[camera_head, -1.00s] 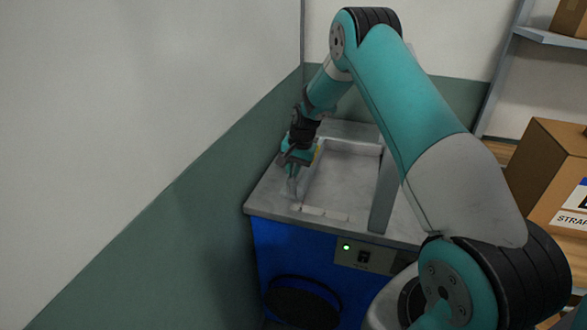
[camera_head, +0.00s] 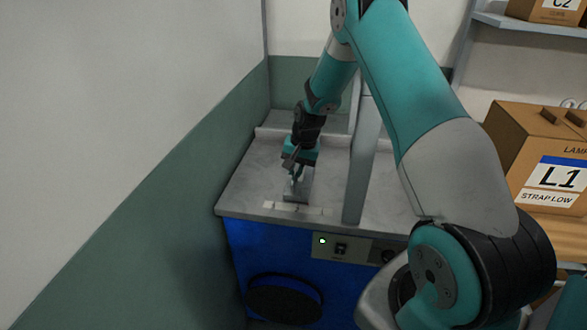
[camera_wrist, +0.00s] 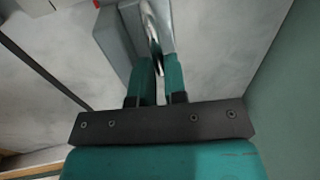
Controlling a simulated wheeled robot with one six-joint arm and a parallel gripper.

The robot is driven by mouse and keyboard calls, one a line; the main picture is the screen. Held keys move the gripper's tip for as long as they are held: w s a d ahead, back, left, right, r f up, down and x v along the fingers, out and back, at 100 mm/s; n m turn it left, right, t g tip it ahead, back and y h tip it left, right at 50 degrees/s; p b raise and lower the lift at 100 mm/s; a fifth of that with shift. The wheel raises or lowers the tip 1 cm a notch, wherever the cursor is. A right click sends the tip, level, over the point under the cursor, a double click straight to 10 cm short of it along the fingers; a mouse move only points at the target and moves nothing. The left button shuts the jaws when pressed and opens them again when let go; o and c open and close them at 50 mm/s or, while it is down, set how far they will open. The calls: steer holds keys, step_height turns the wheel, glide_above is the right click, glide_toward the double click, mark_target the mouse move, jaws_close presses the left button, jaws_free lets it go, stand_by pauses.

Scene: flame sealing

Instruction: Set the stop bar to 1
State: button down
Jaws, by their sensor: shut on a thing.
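The stop bar (camera_head: 299,190) is a grey block on the pale bench top, near the front edge. A pale marked strip (camera_head: 293,208) lies just in front of it; its marks are too small to read. My gripper (camera_head: 297,174) points down over the bar. In the wrist view my gripper (camera_wrist: 156,72) is shut on a shiny metal handle (camera_wrist: 153,30) beside the grey stop bar (camera_wrist: 116,32). The lower part of the grip is hidden by the fingers.
A grey upright post (camera_head: 360,170) stands right of the bar. The blue bench front has a panel with a lit green lamp (camera_head: 323,241). A green and white wall lies close on the left. A carton marked L1 (camera_head: 540,160) stands at the right.

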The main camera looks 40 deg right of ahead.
steer(key=c, duration=1.4)
jaws_free()
steer(key=shift+c, duration=0.2)
step_height(320, 180, up, 17)
steer(key=s+d+b, duration=0.2)
steer(key=shift+s+d+b, duration=0.15)
steer(key=shift+s+b, duration=0.1)
steer(key=shift+b, duration=0.05)
